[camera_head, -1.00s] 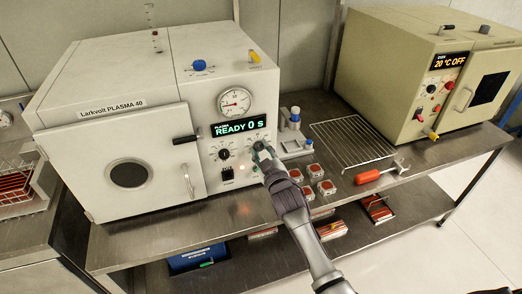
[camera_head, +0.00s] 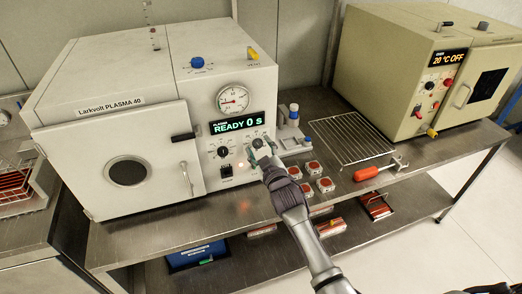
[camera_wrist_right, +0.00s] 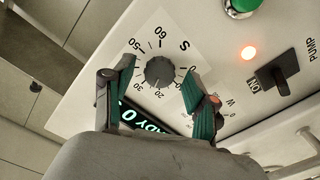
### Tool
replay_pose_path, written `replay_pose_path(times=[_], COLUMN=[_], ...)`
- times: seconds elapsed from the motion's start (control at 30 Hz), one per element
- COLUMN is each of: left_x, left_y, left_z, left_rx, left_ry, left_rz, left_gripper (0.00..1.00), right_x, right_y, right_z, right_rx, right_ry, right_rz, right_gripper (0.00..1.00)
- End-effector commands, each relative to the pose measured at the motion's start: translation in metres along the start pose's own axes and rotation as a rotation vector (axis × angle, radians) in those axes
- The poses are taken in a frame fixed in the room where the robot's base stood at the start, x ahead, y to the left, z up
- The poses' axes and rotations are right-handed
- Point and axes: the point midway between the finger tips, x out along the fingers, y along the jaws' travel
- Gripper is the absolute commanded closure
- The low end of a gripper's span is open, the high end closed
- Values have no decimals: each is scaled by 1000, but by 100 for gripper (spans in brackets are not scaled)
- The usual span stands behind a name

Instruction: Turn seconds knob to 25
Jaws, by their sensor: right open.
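The plasma machine (camera_head: 105,132) has a white front with a display (camera_head: 238,123) reading "READY 0 S". The seconds knob (camera_wrist_right: 159,72) is black and sits in a white dial marked in tens up to 60 with an "S". My right gripper (camera_wrist_right: 158,98) is open, its green-padded fingers apart on either side of the knob, with gaps visible to both. In the head view my right gripper (camera_head: 262,153) is in front of the panel, right of another black knob (camera_head: 223,152), and partly hides the seconds knob. My left gripper is out of view.
A pump switch (camera_wrist_right: 275,76), an orange lamp (camera_wrist_right: 249,53) and a green button (camera_wrist_right: 242,6) are close by in the wrist view. Several small red-topped boxes (camera_head: 326,184), a wire rack (camera_head: 350,140) and a red-handled tool (camera_head: 366,173) lie on the bench.

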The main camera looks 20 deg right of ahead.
Motion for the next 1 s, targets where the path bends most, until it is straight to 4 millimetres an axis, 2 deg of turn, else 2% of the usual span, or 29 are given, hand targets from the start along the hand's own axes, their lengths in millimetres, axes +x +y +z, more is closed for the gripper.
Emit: replay_pose_path(times=[0.17,0.6,0.8,1.0], left_x=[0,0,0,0], left_y=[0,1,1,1], left_z=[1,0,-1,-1], left_rx=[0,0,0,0], left_ry=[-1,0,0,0], left_rz=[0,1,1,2], left_gripper=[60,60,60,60], right_x=[-15,-102,-119,-120], right_y=[0,0,0,0], right_z=[1,1,1,0], right_rx=[-1,0,0,0], right_ry=[-1,-3,-2,-1], right_rz=[-1,-1,-1,0], right_gripper=[43,43,43,43])
